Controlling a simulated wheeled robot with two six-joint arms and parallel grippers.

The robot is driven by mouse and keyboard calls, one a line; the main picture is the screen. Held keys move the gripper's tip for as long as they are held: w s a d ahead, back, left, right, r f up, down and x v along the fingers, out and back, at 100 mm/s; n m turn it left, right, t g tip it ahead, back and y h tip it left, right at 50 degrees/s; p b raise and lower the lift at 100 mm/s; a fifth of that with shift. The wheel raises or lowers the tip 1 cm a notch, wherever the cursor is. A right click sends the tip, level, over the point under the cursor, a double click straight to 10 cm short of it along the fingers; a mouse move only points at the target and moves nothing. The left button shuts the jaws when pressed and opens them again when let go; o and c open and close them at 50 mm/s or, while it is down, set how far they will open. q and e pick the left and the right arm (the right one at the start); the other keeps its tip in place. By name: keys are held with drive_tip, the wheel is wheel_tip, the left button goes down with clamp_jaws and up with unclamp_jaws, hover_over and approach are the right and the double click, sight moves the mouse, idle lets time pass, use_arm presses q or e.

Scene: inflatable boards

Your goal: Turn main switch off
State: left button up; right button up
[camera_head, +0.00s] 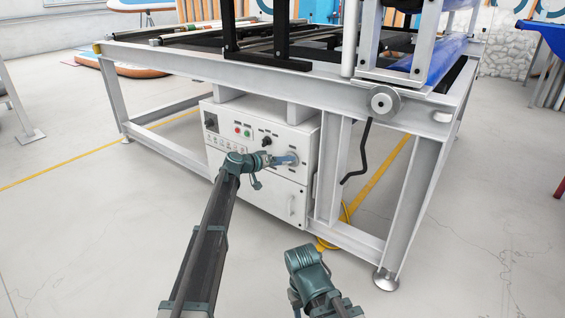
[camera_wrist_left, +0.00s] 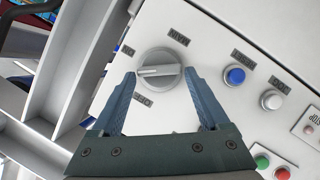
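The main switch is a round grey knob (camera_wrist_left: 160,68) with a pale pointer bar, on the white control box (camera_head: 262,178). My left gripper (camera_wrist_left: 160,74) is open, with one blue finger on each side of the knob's lower part; contact cannot be told. In the head view the left gripper (camera_head: 284,160) is at the right part of the box front and partly hides the knob. My right arm shows at the bottom; its fingers are not clear.
A blue button (camera_wrist_left: 235,75) and a white button (camera_wrist_left: 271,100) are beside the knob in the wrist view. A black knob (camera_head: 266,141) is on the box. A grey frame leg (camera_head: 411,205) stands right of the box, with a hanging black crank handle (camera_head: 363,150). The front floor is clear.

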use_arm(q)
drive_tip(key=shift+o, duration=1.3)
drive_tip(key=p+v, duration=0.4)
drive_tip(key=v, duration=0.9)
drive_tip(key=shift+s+a, duration=0.25)
drive_tip(key=shift+s, duration=0.05)
drive_tip(key=shift+r, duration=0.1)
drive_tip(key=shift+c, duration=0.3)
